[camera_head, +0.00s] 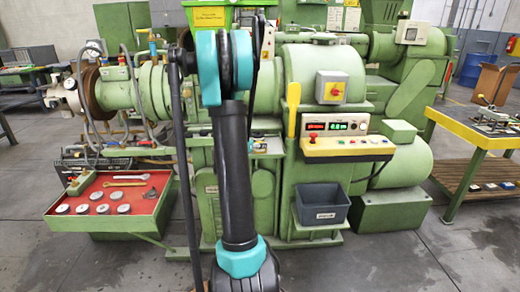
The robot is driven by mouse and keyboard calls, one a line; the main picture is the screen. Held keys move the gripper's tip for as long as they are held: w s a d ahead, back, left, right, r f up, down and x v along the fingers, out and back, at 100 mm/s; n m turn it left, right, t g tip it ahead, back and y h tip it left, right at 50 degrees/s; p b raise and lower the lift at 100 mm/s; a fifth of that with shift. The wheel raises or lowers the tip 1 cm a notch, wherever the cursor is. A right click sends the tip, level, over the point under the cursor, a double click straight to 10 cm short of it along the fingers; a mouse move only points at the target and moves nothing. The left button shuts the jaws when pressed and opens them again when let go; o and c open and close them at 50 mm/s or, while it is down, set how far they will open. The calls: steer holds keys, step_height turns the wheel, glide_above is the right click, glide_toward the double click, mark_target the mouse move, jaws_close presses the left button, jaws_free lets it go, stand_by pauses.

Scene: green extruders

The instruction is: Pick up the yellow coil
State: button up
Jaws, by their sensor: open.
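A narrow yellow item (294,106) hangs upright on the front of the green extruder (320,75), just left of the control panel (347,146). It may be the yellow coil, but it is too small to make out its windings. My arm stands upright in the middle of the view, left of this item, and hides part of the machine behind it. My gripper is not in view. Nothing is seen touching the yellow item.
A red tray (140,219) with several round parts and wrenches sticks out at the left. A grey bin (322,204) sits below the control panel. A yellow-edged table (470,134) stands at the right. The floor (420,255) in front is clear at the right.

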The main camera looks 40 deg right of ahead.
steer(key=x, duration=0.5)
steer(key=shift+a, duration=0.1)
steer(key=c, duration=1.1)
steer(key=shift+c, duration=0.2)
